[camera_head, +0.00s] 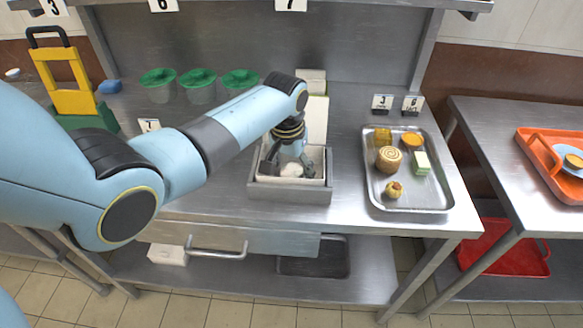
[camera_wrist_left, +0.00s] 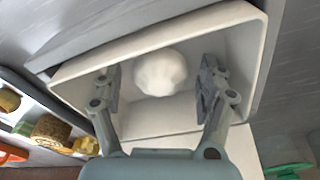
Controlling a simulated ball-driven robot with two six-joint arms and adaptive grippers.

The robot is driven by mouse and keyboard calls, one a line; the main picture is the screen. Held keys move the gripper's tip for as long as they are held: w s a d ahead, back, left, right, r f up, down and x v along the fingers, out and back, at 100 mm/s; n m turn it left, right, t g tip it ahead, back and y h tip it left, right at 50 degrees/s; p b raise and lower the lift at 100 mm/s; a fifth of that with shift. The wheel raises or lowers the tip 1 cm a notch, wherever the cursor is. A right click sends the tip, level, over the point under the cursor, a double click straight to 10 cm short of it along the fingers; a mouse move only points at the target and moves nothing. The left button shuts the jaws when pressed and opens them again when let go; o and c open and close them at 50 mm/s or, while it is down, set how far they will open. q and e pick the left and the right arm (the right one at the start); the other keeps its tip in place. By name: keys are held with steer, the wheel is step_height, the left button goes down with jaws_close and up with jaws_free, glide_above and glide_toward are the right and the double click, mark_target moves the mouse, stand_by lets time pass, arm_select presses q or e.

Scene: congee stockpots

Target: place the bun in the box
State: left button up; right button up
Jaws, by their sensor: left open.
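The white bun (camera_head: 291,170) is inside the white open box (camera_head: 321,163) on the metal counter. In the left wrist view the bun (camera_wrist_left: 160,71) rests on the floor of the box (camera_wrist_left: 240,38), near one wall. My left gripper (camera_head: 294,165) reaches down into the box from above. In the wrist view its fingers (camera_wrist_left: 158,90) are apart, one on each side of the bun, with a gap visible on both sides. The arm hides part of the box in the head view. My right gripper is in neither view.
A grey holder (camera_head: 290,194) surrounds the box. To the right, a metal tray (camera_head: 410,199) holds several pastries. Green-lidded tubs (camera_head: 201,93) stand at the back left. A side table (camera_head: 503,122) carries an orange tray (camera_head: 548,165). The counter between holder and pastry tray is clear.

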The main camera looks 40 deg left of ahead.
mark_target(288, 173)
arm_select(q)
steer(key=shift+r, duration=0.1)
steer(key=shift+r, duration=0.35)
step_height(288, 173, up, 11)
steer(key=s+p, duration=0.1)
steer(key=shift+s+r, duration=0.15)
steer(key=shift+s, duration=0.05)
steer(key=shift+d, duration=0.1)
